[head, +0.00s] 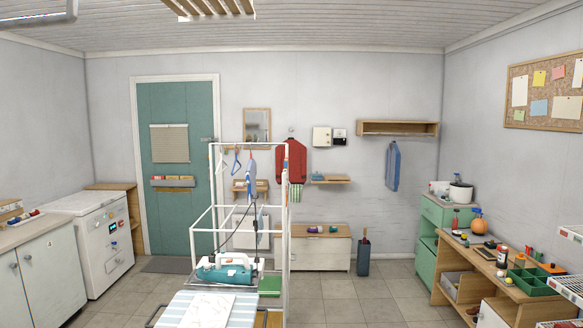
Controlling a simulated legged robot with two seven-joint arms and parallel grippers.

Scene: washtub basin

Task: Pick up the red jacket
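A red jacket (294,163) hangs high against the far wall, in the middle of the head view. It seems to hang from a hook (291,131) just above it. An upright of a white rack stands in front of its left part. The jacket is far from me, beyond the rack and an ironing board. Neither of my grippers shows in this view.
A white drying rack (212,185) and an ironing board (205,312) with a teal iron (225,268) stand ahead. A low wooden cabinet (335,252) stands below the jacket. A workbench (510,300) is at right. Open tiled floor (350,296) lies right of the rack.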

